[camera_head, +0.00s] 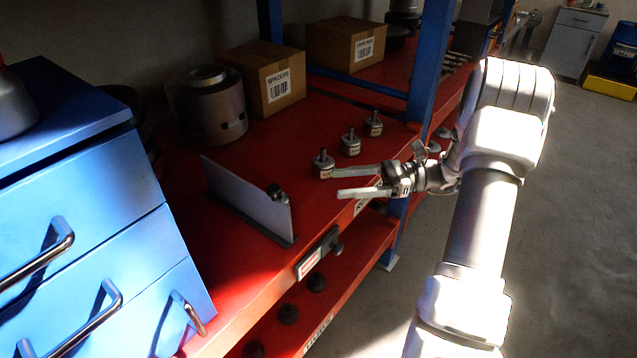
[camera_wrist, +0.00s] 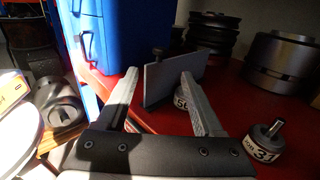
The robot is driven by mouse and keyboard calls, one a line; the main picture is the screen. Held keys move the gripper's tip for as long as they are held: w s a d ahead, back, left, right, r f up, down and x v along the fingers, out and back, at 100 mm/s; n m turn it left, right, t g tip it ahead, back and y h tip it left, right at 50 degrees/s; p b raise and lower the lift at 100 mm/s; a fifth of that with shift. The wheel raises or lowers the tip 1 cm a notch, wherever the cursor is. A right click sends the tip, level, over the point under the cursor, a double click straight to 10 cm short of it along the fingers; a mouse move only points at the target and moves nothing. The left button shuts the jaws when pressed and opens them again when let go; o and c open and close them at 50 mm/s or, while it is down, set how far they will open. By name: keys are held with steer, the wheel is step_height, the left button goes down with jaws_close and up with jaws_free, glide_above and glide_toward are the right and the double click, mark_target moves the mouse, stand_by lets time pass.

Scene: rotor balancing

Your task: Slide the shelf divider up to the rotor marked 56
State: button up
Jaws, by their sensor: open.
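The shelf divider (camera_head: 243,202) is an upright grey plate with a dark knob, standing on the red shelf. It also shows in the wrist view (camera_wrist: 160,82), partly behind my fingers. My gripper (camera_head: 338,183) is open and empty, to the right of the divider in the head view and apart from it. The rotor closest to the divider (camera_head: 322,166) is beside my upper finger. In the wrist view a rotor label starting with 5 (camera_wrist: 181,102) shows between my fingers (camera_wrist: 158,80), partly hidden; its second digit is unclear. A rotor marked 31 (camera_wrist: 264,144) is at right.
Two more small rotors stand in the row, a middle one (camera_head: 350,144) and a far one (camera_head: 373,124). A large metal cylinder (camera_head: 212,108) and a spacers box (camera_head: 262,80) stand behind. A blue drawer cabinet (camera_head: 100,240) is at left. A blue post (camera_head: 431,70) rises at the shelf edge.

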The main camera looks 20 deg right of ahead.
steer(key=shift+s+d, duration=0.2)
steer(key=shift+d, duration=0.9)
